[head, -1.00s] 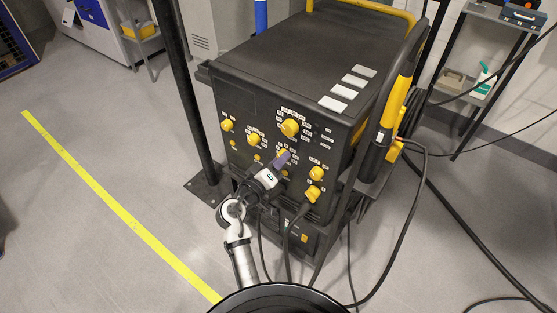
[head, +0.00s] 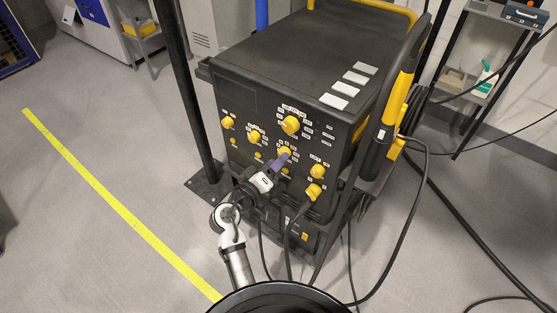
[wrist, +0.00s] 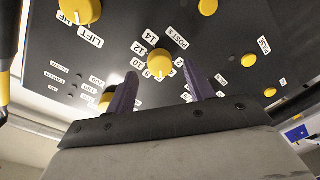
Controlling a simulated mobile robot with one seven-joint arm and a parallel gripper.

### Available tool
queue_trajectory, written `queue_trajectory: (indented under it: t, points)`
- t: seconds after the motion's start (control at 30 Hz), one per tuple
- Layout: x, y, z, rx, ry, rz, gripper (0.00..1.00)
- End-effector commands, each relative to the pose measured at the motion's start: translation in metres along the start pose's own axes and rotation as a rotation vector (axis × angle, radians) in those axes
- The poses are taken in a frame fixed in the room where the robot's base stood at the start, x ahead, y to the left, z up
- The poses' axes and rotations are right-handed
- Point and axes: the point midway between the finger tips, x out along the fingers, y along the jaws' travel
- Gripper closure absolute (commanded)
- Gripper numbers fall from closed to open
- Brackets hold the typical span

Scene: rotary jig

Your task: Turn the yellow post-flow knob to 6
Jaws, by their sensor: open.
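The yellow post-flow knob (wrist: 160,67) is on the dark front panel, beside a label that reads "POST s". In the wrist view it shows between my two purple fingertips, with the numbers 14, 12, 10 and 8 readable around its upper left. I cannot tell where its pointer stands. My gripper (wrist: 160,76) is open, one finger on each side of the knob in that view, with no contact visible. In the head view my gripper (head: 278,162) is just below and in front of the knob (head: 285,152), which shows above the fingertips.
Other yellow knobs surround it, including a large one (head: 291,124) above and one (head: 317,171) to the right. A black post (head: 183,90) stands left of the machine (head: 290,60). The floor at left is open.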

Motion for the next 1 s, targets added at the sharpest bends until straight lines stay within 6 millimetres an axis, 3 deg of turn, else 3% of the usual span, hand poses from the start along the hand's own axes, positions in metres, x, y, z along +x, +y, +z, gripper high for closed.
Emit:
queue_trajectory:
  t: [0.3, 0.5, 0.7, 1.0]
  points:
    - [-0.074, -0.003, 0.002, -0.001, 0.003, -0.003, 0.47]
    - [-0.105, -0.002, 0.001, -0.001, 0.002, -0.002, 0.47]
    - [-0.115, 0.0, 0.0, 0.0, 0.001, -0.001, 0.47]
    - [-0.115, 0.0, 0.0, -0.001, 0.001, 0.0, 0.47]
